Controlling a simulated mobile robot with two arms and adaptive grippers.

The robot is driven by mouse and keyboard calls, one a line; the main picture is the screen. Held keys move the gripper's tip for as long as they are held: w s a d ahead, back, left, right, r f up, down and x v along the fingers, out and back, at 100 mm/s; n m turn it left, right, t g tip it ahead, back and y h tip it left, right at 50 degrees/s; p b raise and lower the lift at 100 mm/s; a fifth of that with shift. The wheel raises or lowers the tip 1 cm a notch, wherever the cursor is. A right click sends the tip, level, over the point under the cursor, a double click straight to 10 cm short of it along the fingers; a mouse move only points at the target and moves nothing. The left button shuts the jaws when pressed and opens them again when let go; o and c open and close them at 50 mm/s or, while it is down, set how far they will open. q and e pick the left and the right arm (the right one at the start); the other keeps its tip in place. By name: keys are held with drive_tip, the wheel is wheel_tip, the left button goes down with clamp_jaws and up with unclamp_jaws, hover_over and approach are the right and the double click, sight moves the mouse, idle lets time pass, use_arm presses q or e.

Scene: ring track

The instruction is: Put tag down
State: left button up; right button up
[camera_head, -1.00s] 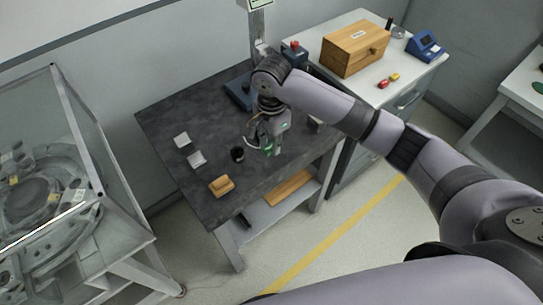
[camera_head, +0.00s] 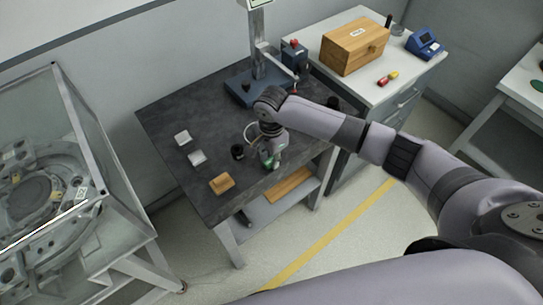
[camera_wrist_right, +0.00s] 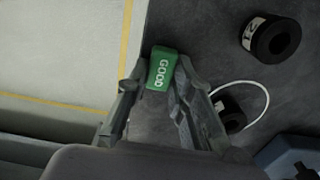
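A green tag (camera_wrist_right: 161,71) with white letters "GOOD" is between the fingertips of my right gripper (camera_wrist_right: 157,80) in the right wrist view. The fingers flank it closely and appear closed on its sides. In the head view my right gripper (camera_head: 271,159) points down over the front part of the dark table (camera_head: 190,110), and a bit of green shows at its tips. The tag looks low, close to the table top; whether it touches is not clear. My left gripper is out of view.
Black rings (camera_head: 237,152) (camera_wrist_right: 271,39) lie near the gripper, one beside a white loop. A blue-based stand (camera_head: 246,88) is behind. The table's front edge is close to the gripper.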

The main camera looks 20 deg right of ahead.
sight(271, 160)
drive_tip(key=o, duration=0.4)
wheel_tip(271, 160, up, 12)
drive_tip(key=b, duration=0.1)
idle(0.6)
drive_tip(key=shift+r, duration=0.1)
